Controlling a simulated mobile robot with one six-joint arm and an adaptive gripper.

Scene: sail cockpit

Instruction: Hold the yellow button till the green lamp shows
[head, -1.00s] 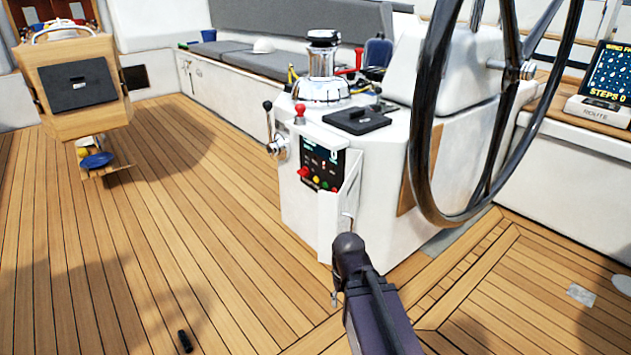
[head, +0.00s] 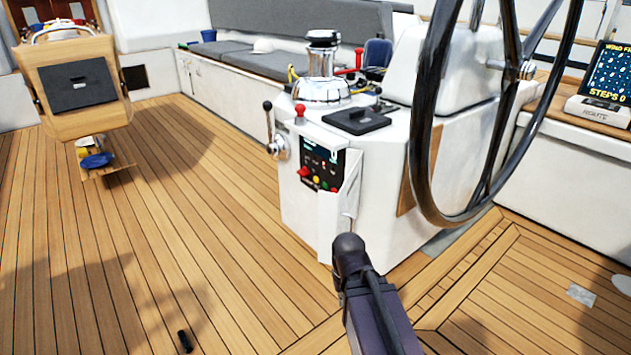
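A black control panel (head: 333,158) is set in the white pedestal's left face. Along its lower edge is a row of small coloured buttons. The yellow button (head: 316,180) sits between a red button (head: 304,172) on the left and a green one (head: 324,184) on the right. Small marks show higher on the panel, but I cannot make out a lit green lamp. My dark arm (head: 375,305) rises from the bottom edge to a rounded joint below the panel. My gripper does not show, and nothing of mine is seen touching the buttons.
A white flap (head: 338,222) stands out beside the panel. A chrome lever with a black knob (head: 267,106) is at its left, and a red-knobbed lever (head: 300,111) above. The large black wheel (head: 418,150) stands right. Wooden deck (head: 190,230) is open at left.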

